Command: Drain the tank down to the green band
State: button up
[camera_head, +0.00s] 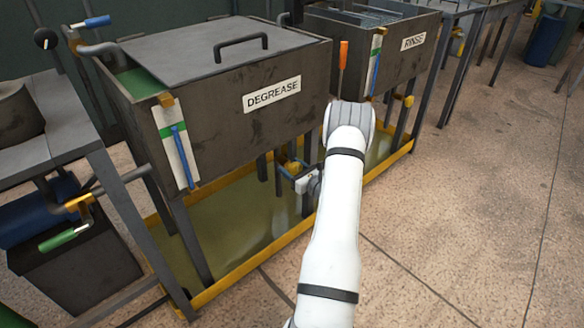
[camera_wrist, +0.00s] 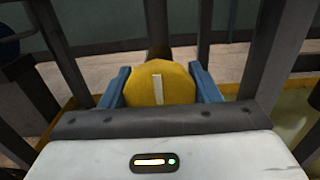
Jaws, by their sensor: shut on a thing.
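The DEGREASE tank (camera_head: 215,110) is a dark metal tub with a lid and a handle on top. A white gauge strip (camera_head: 165,118) on its front left corner has a green band (camera_head: 172,130) and a blue column (camera_head: 182,157). The column's top is close to the band; I cannot tell the exact level. A yellow round valve knob (camera_head: 293,167) sits under the tank. My gripper (camera_wrist: 159,88) is shut on this knob, a blue finger on each side. The knob's white mark (camera_wrist: 157,89) points upright in the wrist view.
A RINSE tank (camera_head: 395,55) with its own gauge stands behind to the right. A yellow-edged drip tray (camera_head: 225,275) with greenish liquid lies below. Tank legs flank my gripper. A green-handled valve (camera_head: 62,238) is at left. Open floor lies right.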

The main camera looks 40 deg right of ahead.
aim_at(298, 172)
dwell(0.3)
jog(key=o, duration=1)
jog(key=shift+s, duration=0.1)
jog(key=s, duration=0.2)
jog(key=s+p, duration=0.1)
jog(key=s, duration=0.1)
jog(key=s+p, duration=0.1)
jog(key=s, duration=0.2)
jog(key=shift+d, duration=0.35)
jog(key=shift+s, duration=0.3)
